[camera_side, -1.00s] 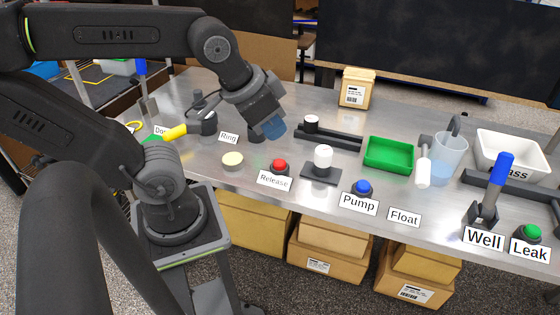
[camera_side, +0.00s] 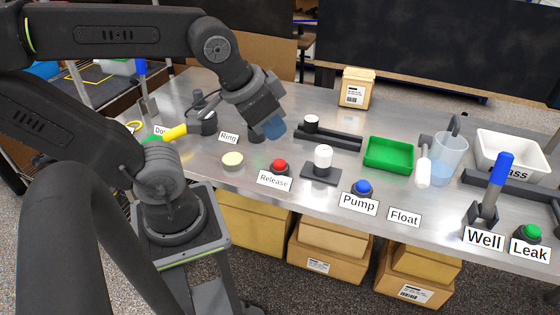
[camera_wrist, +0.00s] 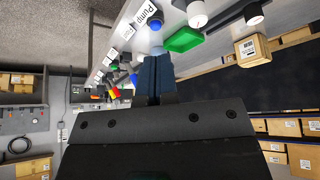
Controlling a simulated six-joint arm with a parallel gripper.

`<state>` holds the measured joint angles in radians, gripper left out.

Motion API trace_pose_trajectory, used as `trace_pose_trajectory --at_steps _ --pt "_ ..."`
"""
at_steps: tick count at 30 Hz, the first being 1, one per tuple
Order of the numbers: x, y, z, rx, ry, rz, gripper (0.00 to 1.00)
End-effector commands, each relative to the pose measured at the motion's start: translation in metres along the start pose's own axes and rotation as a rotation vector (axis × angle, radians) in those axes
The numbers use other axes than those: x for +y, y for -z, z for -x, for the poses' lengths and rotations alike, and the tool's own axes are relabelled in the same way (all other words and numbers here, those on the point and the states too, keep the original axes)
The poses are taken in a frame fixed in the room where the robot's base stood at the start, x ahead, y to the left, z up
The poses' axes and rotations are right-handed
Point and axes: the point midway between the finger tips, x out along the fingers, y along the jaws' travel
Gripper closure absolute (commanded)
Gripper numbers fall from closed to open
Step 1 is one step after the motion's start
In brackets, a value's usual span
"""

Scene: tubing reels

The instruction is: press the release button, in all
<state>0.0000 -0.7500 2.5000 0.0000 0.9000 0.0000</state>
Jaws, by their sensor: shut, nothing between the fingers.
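The red release button (camera_side: 279,166) sits on its dark base on the metal bench, just behind its "Release" label (camera_side: 273,181). My gripper (camera_side: 274,128) has blue fingertips and hangs above the bench, up and behind the red button in the side view, apart from it. The fingers are shut with nothing between them. In the wrist view the blue fingers (camera_wrist: 155,72) are together at the middle. I cannot make out the red button in the wrist view.
A white knob (camera_side: 323,157) on a dark plate stands right of the button. A pale yellow disc (camera_side: 232,159) lies left of it. The blue pump button (camera_side: 363,188), green tray (camera_side: 389,154) and a dark rail (camera_side: 335,139) are further right. The bench front edge is close.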

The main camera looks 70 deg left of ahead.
Motion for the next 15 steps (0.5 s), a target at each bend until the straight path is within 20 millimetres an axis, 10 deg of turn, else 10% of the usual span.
trace_pose_trajectory --at_steps 8,15 --pt "-0.003 0.002 -0.001 0.008 0.013 -0.002 1.00" --pt "-0.047 0.035 -0.016 0.159 0.212 -0.066 1.00"
